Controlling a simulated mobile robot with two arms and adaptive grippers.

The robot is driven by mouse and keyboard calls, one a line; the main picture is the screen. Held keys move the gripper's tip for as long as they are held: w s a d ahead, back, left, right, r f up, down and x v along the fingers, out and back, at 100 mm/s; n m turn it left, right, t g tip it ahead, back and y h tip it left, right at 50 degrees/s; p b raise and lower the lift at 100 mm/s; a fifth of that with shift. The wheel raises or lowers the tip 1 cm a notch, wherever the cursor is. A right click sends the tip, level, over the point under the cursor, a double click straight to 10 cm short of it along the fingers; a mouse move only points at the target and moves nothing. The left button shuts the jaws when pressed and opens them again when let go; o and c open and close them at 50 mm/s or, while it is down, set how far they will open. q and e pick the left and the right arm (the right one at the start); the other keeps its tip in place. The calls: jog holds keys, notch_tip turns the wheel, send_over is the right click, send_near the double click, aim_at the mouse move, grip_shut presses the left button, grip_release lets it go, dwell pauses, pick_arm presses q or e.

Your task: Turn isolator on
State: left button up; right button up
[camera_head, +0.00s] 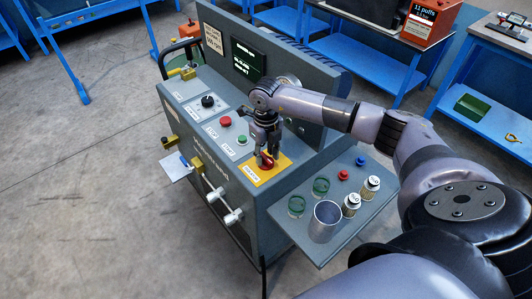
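The isolator is a red rotary knob (267,162) on a yellow plate (279,172), at the right end of the sloped grey control panel. My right gripper (265,158) points down at the knob, with its dark fingers at the knob and partly hiding it. I cannot tell whether the fingers are closed on it. The knob's exact turn is hard to read. My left gripper is not in view.
Left of the isolator are a green button (242,140), a red button (225,121) and a black dial (208,101). A small screen (248,62) stands behind. A side shelf (345,225) holds a metal cup (325,221) and small parts. Blue benches stand behind.

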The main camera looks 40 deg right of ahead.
jog(key=shift+f, duration=0.4)
jog(key=shift+c, duration=0.2)
grip_shut()
